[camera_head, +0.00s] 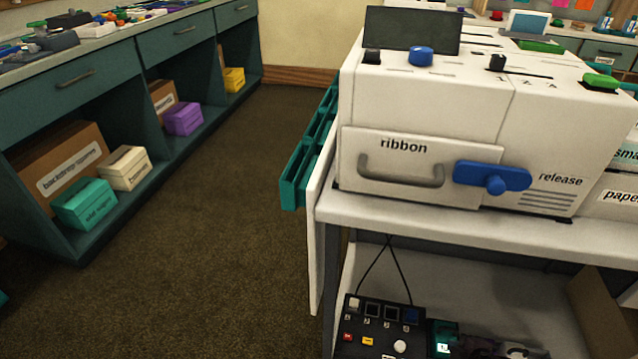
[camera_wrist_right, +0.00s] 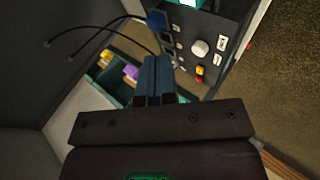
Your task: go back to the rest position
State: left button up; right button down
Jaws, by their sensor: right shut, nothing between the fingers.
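My right gripper (camera_head: 465,345) shows low at the bottom edge of the head view, dark and partly cut off, in front of the lower shelf of the white machine's stand. It is beside the black control box (camera_head: 375,325). In the right wrist view the two blue fingers of my right gripper (camera_wrist_right: 155,72) are together, with nothing held between them. The control box also shows in the right wrist view (camera_wrist_right: 228,25), beyond the fingertips. Whether the fingers touch anything I cannot tell. My left gripper is not in view.
The white machine (camera_head: 425,110) with a blue release handle (camera_head: 492,178) stands on a white worktop (camera_head: 480,226) above the shelf. Teal trays (camera_head: 295,175) stick out at its left side. A teal counter (camera_head: 160,45) with boxes underneath lines the left. The brown carpet between is clear.

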jog(key=s+a+r+m+y, duration=0.1)
jog(key=s+r, duration=0.4)
jog(key=s, duration=0.3)
jog(key=s+a+r+g, duration=0.1)
jog(key=s+r, duration=0.3)
jog(key=s, duration=0.5)
jog(key=s+r+m+y, duration=0.1)
jog(key=s+r, duration=0.4)
jog(key=s, duration=0.3)
jog(key=s+a+r, duration=0.2)
jog(key=s+r, duration=0.3)
jog(key=r, duration=0.6)
jog(key=a+f+m+t+h, duration=0.1)
jog(key=a+m+t+h, duration=0.15)
jog(key=a+m, duration=0.55)
pick_arm(q)
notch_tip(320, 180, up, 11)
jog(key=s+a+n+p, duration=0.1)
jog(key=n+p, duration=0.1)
jog(key=p, duration=1.6)
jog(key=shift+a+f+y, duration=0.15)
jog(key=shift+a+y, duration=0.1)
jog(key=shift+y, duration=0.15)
pick_arm(e)
jog(key=d+r+m, duration=0.3)
jog(key=r+m, duration=0.1)
jog(key=r, duration=0.6)
jog(key=shift+s+r+t+h, duration=0.25)
jog(key=shift+r+t+h, duration=0.05)
jog(key=shift+t+h, duration=0.05)
